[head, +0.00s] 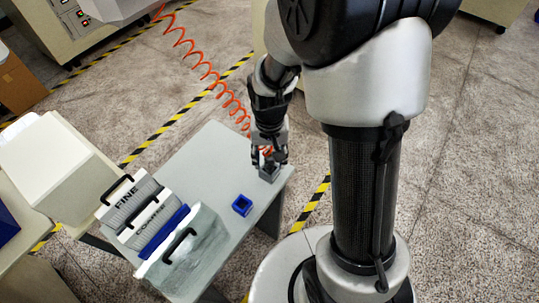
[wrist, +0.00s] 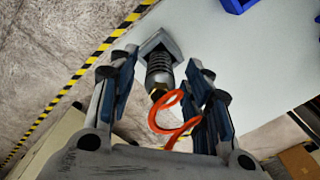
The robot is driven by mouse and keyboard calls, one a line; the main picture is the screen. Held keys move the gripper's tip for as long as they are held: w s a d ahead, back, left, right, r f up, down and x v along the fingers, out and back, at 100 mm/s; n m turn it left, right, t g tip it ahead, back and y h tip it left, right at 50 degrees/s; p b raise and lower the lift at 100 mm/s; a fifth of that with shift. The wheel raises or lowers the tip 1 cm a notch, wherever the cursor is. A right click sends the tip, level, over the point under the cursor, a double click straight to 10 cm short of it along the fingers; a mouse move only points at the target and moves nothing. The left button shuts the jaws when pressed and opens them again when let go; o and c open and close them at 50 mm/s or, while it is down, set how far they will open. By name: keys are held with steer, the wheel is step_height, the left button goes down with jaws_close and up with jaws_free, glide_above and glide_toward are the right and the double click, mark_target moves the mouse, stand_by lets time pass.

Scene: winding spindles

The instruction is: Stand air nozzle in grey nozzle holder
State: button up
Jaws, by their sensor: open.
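The air nozzle (wrist: 158,70) has a dark ribbed body, a brass fitting and an orange coiled hose. In the wrist view it sits upright at the grey nozzle holder (wrist: 154,40), its far end appearing to be inside it. The holder also shows in the head view (head: 268,174) near the table's right corner. My gripper (wrist: 160,65) is open, with one finger on each side of the nozzle and gaps visible between. In the head view my gripper (head: 268,160) is just above the holder and hides most of the nozzle.
A blue square holder (head: 242,205) stands nearby on the grey table (head: 205,160). A rack with black-handled panels marked FINE and COURSE (head: 140,212) stands at the table's left. The orange coiled hose (head: 205,70) runs to a machine at the back. The table's middle is clear.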

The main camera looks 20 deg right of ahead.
step_height(320, 180, up, 11)
steer(key=shift+f, duration=0.1)
steer(key=s+r+n+t, duration=0.1)
steer(key=s+r+t, duration=0.1)
steer(key=s+r, duration=0.3)
steer(key=s+r+n+t+b, duration=0.1)
steer(key=s+r, duration=0.4)
steer(key=s, duration=0.5)
steer(key=shift+r+n+t, duration=0.25)
steer(key=shift+n+t, duration=0.55)
